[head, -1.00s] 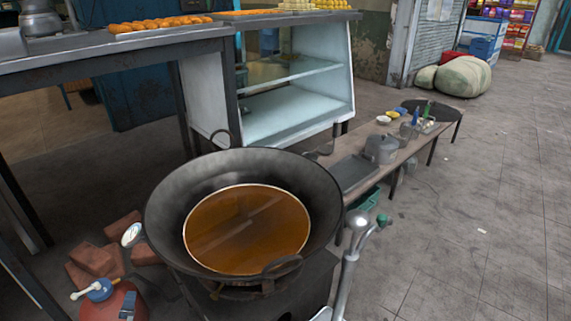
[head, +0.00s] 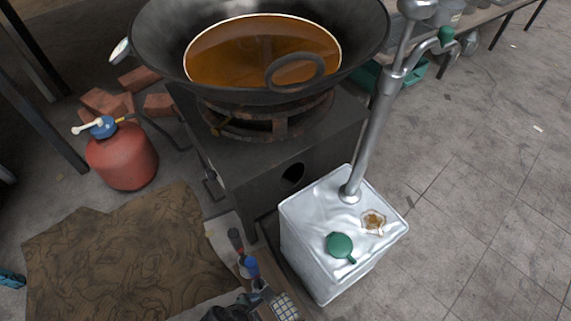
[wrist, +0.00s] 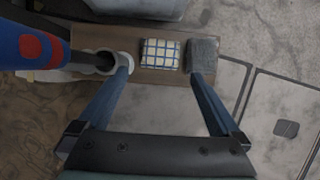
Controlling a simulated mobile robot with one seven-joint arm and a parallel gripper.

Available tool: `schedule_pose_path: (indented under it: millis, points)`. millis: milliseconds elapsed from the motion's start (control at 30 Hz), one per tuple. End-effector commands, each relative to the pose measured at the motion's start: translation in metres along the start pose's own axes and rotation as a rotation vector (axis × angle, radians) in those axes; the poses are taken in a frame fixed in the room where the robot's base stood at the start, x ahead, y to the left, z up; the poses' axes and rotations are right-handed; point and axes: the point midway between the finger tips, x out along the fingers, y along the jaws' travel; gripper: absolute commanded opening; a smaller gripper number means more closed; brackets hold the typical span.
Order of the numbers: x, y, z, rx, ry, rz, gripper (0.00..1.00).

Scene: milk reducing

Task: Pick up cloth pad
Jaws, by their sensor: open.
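A small white cloth pad (wrist: 160,53) with blue checks lies flat on a brown board in the wrist view. It also shows at the bottom edge of the head view (head: 285,306). My gripper (wrist: 160,73) is open, and its two blue fingers point toward the board. In the wrist view the pad appears between and slightly beyond the fingertips, with nothing held. A dark grey square pad (wrist: 203,52) lies just right of the checked one, partly behind the right fingertip.
A red-and-blue object (wrist: 32,47) and a grey ring-shaped item (wrist: 97,62) crowd the left finger. A silver can (head: 320,275) stands beside the pad in the head view. A stove (head: 250,160) bears a wok (head: 165,45) of brown liquid. Patterned matting (head: 110,255) lies left.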

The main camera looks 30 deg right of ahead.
Motion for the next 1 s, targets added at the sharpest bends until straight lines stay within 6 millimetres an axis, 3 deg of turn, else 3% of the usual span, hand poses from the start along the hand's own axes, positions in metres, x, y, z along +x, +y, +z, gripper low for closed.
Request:
schedule_pose_path:
  millis: [33,233,567,1000]
  points:
    - [0.014,0.0,-0.002,0.002,0.0,-0.001,1.0]
    - [0.049,0.001,-0.003,0.004,0.0,0.0,1.0]
    - [0.067,0.001,-0.002,0.003,0.001,0.002,1.0]
    - [0.112,-0.001,-0.002,0.004,0.001,0.001,1.0]
